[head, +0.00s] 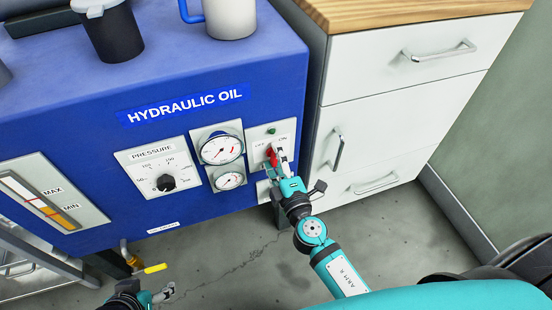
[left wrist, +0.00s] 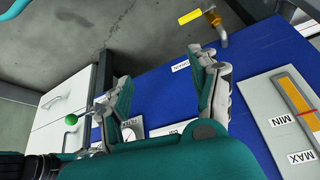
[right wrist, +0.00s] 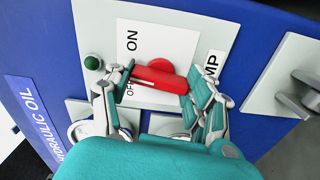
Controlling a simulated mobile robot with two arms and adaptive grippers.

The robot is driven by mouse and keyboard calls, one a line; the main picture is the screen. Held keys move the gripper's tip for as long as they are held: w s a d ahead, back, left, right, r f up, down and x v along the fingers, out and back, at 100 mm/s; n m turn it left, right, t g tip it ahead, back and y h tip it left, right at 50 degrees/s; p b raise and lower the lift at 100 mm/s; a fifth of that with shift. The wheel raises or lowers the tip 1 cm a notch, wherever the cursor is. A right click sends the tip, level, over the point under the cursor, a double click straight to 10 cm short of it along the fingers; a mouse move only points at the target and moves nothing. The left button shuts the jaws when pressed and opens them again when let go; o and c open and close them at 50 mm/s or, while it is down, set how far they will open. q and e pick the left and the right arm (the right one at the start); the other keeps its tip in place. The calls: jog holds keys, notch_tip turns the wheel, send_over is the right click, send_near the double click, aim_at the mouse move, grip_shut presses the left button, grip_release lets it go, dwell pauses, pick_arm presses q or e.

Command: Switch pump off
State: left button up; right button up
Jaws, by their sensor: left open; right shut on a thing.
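The pump switch is a red handle (right wrist: 158,78) on a white plate with ON and OFF labels, in the right wrist view. It also shows in the head view (head: 272,157) at the right end of the blue panel. My right gripper (head: 279,160) is shut on the red handle; its fingers sit on both sides of it in the right wrist view (right wrist: 157,92). The fingers hide part of the handle, and I cannot tell which label it points to. My left gripper (head: 162,294) is open and empty, low in front of the panel; its spread fingers show in the left wrist view (left wrist: 160,78).
A green lamp (right wrist: 93,62) is beside the switch. Gauges (head: 221,148), a pressure knob (head: 166,183) and a level indicator (head: 42,197) line the panel. White drawers (head: 390,90) stand to the right. A yellow-handled valve (head: 153,268) projects below the panel. Two mugs stand on top.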

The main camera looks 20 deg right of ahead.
jog(key=shift+n, duration=1)
jog(key=n, duration=0.2)
jog(key=shift+n, duration=0.3)
pick_arm(q)
jog(key=shift+s+a+f+g+y+p, duration=0.15)
jog(key=shift+s+g, duration=0.2)
jog(key=shift+s, duration=0.25)
jog(key=shift+s+a+f+g+y+p, duration=0.1)
jog(key=shift+s+a+f+g, duration=0.15)
jog(key=shift+s, duration=0.35)
jog(key=shift+s+a+f+g+y+p, duration=0.1)
jog(key=shift+s+g, duration=0.3)
jog(key=shift+s, duration=0.2)
pick_arm(e)
jog(key=shift+f+n, duration=0.1)
jog(key=shift+n, duration=1.4)
pick_arm(q)
jog(key=shift+r, duration=0.1)
jog(key=shift+w, duration=0.1)
pick_arm(e)
jog(key=o, duration=1.2)
jog(key=s, duration=1.2)
jog(key=shift+s+d, duration=0.1)
jog(key=shift+d, duration=0.1)
